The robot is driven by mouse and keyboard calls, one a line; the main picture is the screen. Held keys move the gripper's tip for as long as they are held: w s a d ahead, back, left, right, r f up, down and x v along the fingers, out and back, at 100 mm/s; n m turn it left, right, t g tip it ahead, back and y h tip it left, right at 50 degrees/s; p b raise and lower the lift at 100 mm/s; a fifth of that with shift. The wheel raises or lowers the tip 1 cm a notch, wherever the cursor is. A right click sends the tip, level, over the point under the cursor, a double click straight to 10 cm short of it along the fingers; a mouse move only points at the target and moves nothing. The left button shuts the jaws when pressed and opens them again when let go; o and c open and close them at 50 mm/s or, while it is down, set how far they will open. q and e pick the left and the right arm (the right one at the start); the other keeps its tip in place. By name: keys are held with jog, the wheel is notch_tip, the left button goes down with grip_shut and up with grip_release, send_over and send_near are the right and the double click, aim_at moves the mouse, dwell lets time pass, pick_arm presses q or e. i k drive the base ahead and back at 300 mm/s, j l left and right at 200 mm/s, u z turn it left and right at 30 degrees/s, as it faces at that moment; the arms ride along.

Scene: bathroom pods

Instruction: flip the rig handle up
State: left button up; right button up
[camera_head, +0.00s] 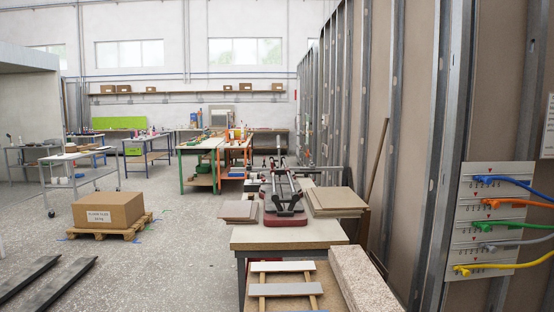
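A panel (490,222) is fixed to the stud wall at the right, with rows of small markings. Blue (500,180), orange (505,203), green (500,226), grey (505,246) and yellow (490,268) fittings with hose-like lengths run from it to the right edge. A red-based rig with metal rails and a dark frame (285,195) stands on the bench ahead. I cannot tell which part is the rig handle, or whether it is up or down. Neither of my grippers shows.
The bench (290,236) holds stacked boards (335,200). In front are wooden slats (283,289) and a speckled slab (365,280). A cardboard box (108,210) sits on a pallet (110,231). Dark bars (50,285) lie low at left. Floor between is clear.

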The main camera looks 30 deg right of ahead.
aim_at(278, 137)
jog(key=i+j+u, duration=0.2)
jog(key=i, duration=0.25)
jog(key=i+u, duration=0.2)
jog(key=i, duration=0.3)
jog(key=i+z, duration=0.2)
jog(key=i, duration=0.35)
jog(key=i+j+z, duration=0.2)
jog(key=i, duration=0.35)
jog(key=i+z, duration=0.2)
jog(key=i, duration=0.3)
jog(key=i+j+z, duration=0.15)
jog(key=i+j, duration=0.15)
jog(key=i, duration=0.25)
jog(key=i+j+z, duration=0.1)
jog(key=i+z, duration=0.25)
jog(key=i, duration=1.95)
jog(key=i+z, duration=0.2)
jog(key=i, duration=0.25)
jog(key=i+z, duration=0.25)
jog(key=i, duration=0.15)
jog(key=i+j+z, duration=0.2)
jog(key=i, duration=0.25)
jog(key=i+j+z, duration=0.25)
jog(key=i, duration=0.15)
jog(key=i+j+z, duration=0.1)
jog(key=i+z, duration=0.3)
jog(key=i+j+z, duration=0.15)
jog(key=z, duration=0.25)
jog(key=i+j+z, duration=0.6)
jog(key=z, duration=0.2)
